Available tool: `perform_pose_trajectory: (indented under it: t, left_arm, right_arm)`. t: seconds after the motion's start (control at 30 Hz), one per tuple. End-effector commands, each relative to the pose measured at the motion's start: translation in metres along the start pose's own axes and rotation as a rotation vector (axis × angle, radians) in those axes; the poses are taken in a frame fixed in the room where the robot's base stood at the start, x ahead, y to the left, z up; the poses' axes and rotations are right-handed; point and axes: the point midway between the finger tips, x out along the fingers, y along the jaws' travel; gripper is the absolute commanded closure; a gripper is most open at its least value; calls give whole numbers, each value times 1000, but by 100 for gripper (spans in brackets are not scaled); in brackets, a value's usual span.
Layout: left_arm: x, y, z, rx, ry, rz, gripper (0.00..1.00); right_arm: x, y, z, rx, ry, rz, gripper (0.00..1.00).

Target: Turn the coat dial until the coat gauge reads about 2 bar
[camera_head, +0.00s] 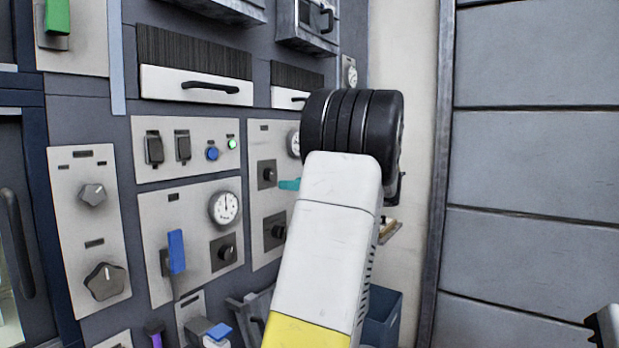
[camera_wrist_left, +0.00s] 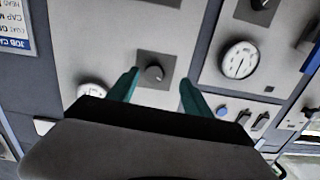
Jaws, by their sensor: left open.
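My left gripper (camera_wrist_left: 159,77) is open, with its two teal fingers on either side of a small black dial (camera_wrist_left: 153,74) on a dark square plate. I cannot tell whether they touch it. In the head view one teal fingertip (camera_head: 289,185) shows near this upper dial (camera_head: 268,175); my arm hides the rest. A white gauge (camera_head: 293,143) beside the dial is partly hidden by my arm; in the left wrist view it (camera_wrist_left: 92,91) is cut off by the gripper, so its reading is unclear. The labels are too small to tell which dial is coat.
The neighbouring panel has another gauge (camera_head: 225,208), needle roughly upward, a black dial (camera_head: 224,250) and a blue lever (camera_head: 176,251). Another dial (camera_head: 275,232) sits below the upper one. A blue bin (camera_head: 383,315) stands low behind my arm.

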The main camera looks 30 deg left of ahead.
Motion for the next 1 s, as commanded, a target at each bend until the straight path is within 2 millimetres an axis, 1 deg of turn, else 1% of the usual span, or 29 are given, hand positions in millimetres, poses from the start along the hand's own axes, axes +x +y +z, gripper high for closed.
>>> perform_pose_trajectory:
  t: [0.07, 0.17, 0.27, 0.5, 0.6, 0.73, 0.97, 1.0]
  left_arm:
    - [-2, 7, -9, -29, 47, 2, 41]
    - [4, 9, -13, -45, 69, 2, 41]
    - [17, 8, -14, -47, 69, 0, 41]
    - [56, 8, -16, -45, 66, 0, 41]
    - [66, 9, -17, -44, 65, 2, 41]
    - [74, 9, -17, -43, 65, 3, 41]
    - [75, 9, -17, -43, 64, 4, 41]
    - [75, 9, -17, -43, 64, 4, 43]
  right_arm:
    - [0, 0, 0, 0, 0, 0, 100]
    - [0, 0, 0, 0, 0, 0, 100]
    - [0, 0, 0, 0, 0, 0, 100]
    - [0, 0, 0, 0, 0, 0, 100]
    - [0, 0, 0, 0, 0, 0, 100]
    - [0, 0, 0, 0, 0, 0, 100]
    - [0, 0, 0, 0, 0, 0, 100]
    - [0, 0, 0, 0, 0, 0, 100]
